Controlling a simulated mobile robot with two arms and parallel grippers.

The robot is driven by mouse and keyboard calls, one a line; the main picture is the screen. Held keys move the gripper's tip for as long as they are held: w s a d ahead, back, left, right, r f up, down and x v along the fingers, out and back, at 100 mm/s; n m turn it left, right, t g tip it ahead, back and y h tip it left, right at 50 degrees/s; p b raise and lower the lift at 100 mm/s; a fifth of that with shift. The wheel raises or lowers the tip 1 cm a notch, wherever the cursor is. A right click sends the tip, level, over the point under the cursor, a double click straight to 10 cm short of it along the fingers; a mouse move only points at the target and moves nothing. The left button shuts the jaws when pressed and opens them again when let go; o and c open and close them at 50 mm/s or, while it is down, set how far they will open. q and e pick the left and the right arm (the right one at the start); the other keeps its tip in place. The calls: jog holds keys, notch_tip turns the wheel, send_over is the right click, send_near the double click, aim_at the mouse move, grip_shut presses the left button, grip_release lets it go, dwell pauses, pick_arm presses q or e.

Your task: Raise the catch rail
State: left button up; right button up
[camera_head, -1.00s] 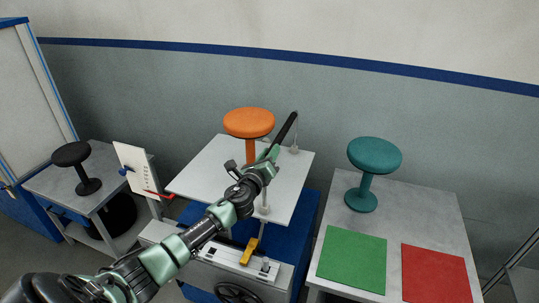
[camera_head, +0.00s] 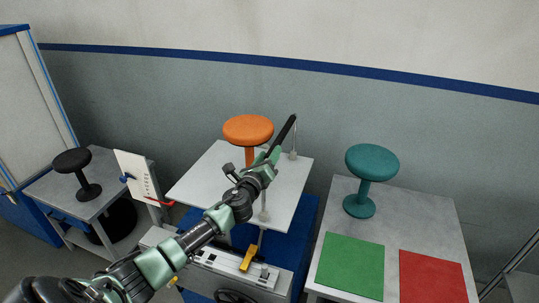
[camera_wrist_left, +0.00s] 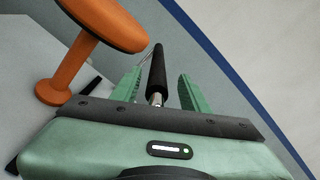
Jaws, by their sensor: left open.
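The catch rail is a black padded bar (camera_head: 283,132) that slopes up to the right, beside the orange stool at the back of the white platform. My left gripper (camera_head: 271,155) is at its lower end, over the platform. In the left wrist view the black bar (camera_wrist_left: 157,70) runs away between the two green fingers (camera_wrist_left: 158,90). The fingers are apart, with space visible on both sides of the bar. A bright metal end of the bar shows close to the palm. My right gripper is not in view.
An orange stool (camera_head: 248,130) stands on the white platform (camera_head: 205,180), close to the left gripper; it also shows in the wrist view (camera_wrist_left: 85,45). A teal stool (camera_head: 371,163) and green (camera_head: 350,265) and red (camera_head: 432,277) mats are on the right table. A black stool (camera_head: 73,160) is far left.

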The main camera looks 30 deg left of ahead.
pick_arm(q)
jog(key=b+v, duration=0.1)
jog(key=v, duration=0.6)
jog(key=shift+s+d, duration=0.1)
dwell(0.5)
